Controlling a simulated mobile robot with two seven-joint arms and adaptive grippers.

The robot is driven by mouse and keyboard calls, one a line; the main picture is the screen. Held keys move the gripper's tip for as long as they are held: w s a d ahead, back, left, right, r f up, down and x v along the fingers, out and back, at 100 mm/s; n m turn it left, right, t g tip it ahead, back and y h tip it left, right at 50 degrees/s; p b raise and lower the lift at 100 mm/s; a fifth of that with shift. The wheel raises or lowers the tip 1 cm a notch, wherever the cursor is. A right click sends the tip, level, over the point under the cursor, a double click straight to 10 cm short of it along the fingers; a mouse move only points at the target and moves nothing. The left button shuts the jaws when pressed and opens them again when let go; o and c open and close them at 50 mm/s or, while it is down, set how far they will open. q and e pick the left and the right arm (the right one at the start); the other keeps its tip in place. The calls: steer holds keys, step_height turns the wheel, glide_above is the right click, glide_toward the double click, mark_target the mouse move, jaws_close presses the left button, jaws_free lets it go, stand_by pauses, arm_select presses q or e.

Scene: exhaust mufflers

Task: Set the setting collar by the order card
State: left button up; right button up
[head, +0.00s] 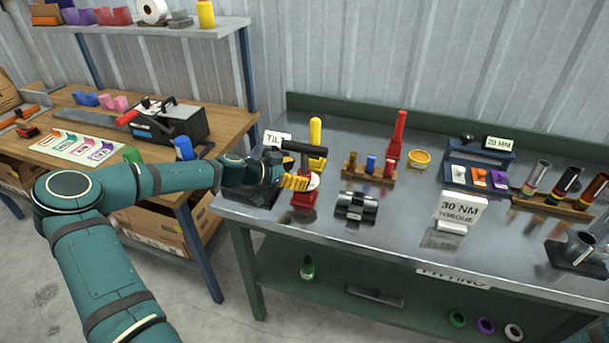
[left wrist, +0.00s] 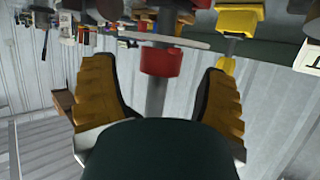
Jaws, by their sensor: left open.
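A red stand tool with a black T-handle (head: 303,148) stands at the left part of the steel bench. My left gripper (head: 298,181) is open beside its upright, with yellow fingers. In the left wrist view, a grey shaft with a red collar (left wrist: 161,62) lies between the spread fingers, apart from both. I cannot tell for sure that this is the setting collar. A white card (head: 460,210) reading "30 NM TORQUE" stands on the bench. My right gripper is not in view.
A yellow-handled tool (head: 316,135) stands close behind. A wooden rack (head: 368,172) with coloured pieces and a dark cylinder block (head: 356,207) are to the right. A "20 MM" sign (head: 498,143) is farther back. The bench front (head: 375,250) is clear.

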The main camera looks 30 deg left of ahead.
arm_select(q)
steer(key=shift+x, duration=1.35)
steer(key=c, duration=1.2)
